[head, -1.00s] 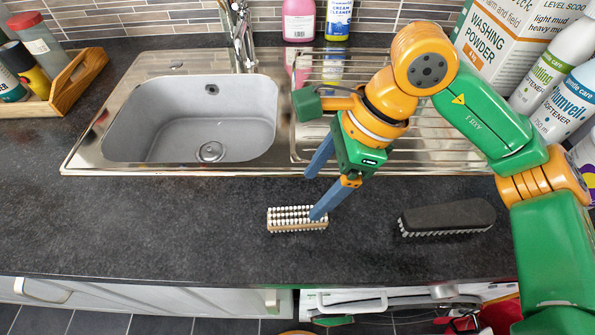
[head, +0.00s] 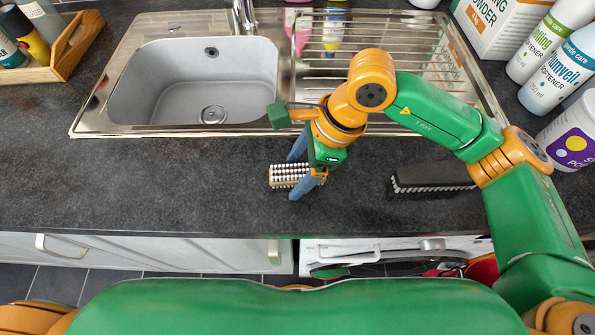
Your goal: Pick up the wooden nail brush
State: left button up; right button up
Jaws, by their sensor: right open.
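The wooden nail brush (head: 284,174) lies on the dark worktop in front of the sink, its white bristles facing up. My right gripper (head: 294,177) is open, its two blue fingers pointing down at the brush's right half, one on the far side and one on the near side. The right end of the brush is partly hidden by the gripper. I cannot tell whether the fingers touch it. My left gripper is not in view.
A larger black brush (head: 432,176) lies to the right, partly behind my arm. The steel sink (head: 205,85) and its drainer are behind. Bottles and a washing powder box (head: 498,30) stand at the back right. The worktop left of the nail brush is clear.

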jog(key=shift+f+b, duration=0.25)
jog(key=shift+b, duration=0.15)
dwell(0.3)
grip_shut()
